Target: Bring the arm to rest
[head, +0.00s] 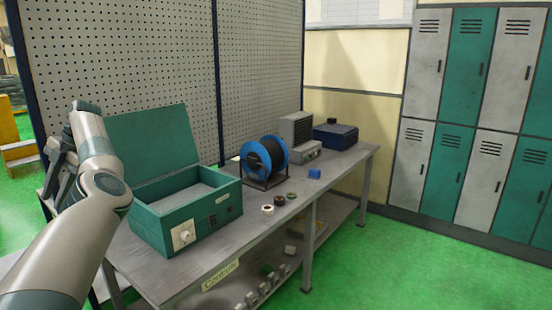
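My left arm comes in from the lower left, bends at the wrist and rises in front of the left end of the workbench (255,222). My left gripper (58,165) is at the far left, partly behind my own wrist, beside the open green box (190,222) and apart from it. Its fingers are small and mostly hidden, so whether they are open or shut does not show. I see nothing clearly held in it. My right arm and gripper are not in view.
A blue-rimmed spool (278,155), a grey machine (298,132), a dark blue box (335,135), a small blue block (314,173) and several small rings stand on the bench. A pegboard (120,55) rises behind. Lockers (470,125) stand right; green floor (400,265) is clear.

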